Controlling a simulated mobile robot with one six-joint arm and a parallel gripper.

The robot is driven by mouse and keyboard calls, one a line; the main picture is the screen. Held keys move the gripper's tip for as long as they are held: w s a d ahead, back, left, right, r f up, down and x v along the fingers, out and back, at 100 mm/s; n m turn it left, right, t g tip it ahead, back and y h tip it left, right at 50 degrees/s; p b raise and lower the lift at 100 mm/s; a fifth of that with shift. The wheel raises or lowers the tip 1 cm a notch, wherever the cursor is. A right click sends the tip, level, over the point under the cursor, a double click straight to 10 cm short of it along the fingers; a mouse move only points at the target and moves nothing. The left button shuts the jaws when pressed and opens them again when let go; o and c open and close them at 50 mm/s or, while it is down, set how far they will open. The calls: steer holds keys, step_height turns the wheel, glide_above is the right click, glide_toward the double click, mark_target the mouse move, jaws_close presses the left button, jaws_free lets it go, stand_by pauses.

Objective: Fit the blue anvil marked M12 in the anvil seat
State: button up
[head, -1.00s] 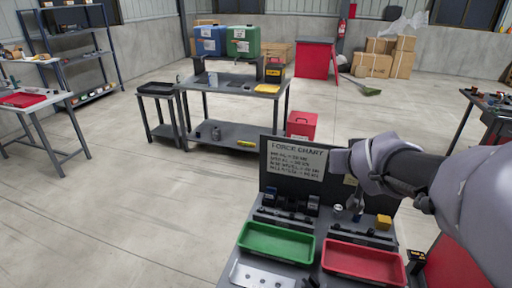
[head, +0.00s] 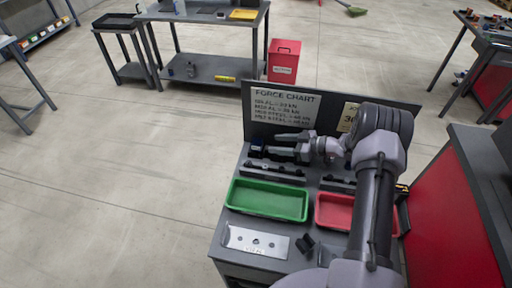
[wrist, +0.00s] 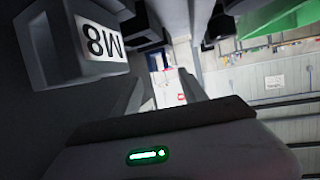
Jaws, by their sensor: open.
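In the wrist view a dark grey block with a white M8 label (wrist: 102,39) fills the upper left, upside down. No M12 mark is readable in either view. I cannot tell which fixture is the anvil seat.
A force chart panel (head: 288,108) stands behind my gripper. Dark racks (head: 274,170), a green tray (head: 266,200) and a red tray (head: 331,211) lie in front. A pale holed plate (head: 240,239) is at the front left. A red cabinet (head: 446,215) stands right.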

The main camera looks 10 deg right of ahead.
mark_target(261, 142)
steer(key=shift+x, duration=1.1)
steer(key=x, duration=0.2)
steer(key=b+x, duration=0.2)
steer(key=x, duration=0.1)
steer(key=shift+w+a+r, duration=0.1)
steer(key=shift+a+r, duration=0.1)
steer(key=shift+a, duration=0.2)
steer(key=shift+d+r, duration=0.1)
steer(key=shift+c, duration=1.2)
jaws_close()
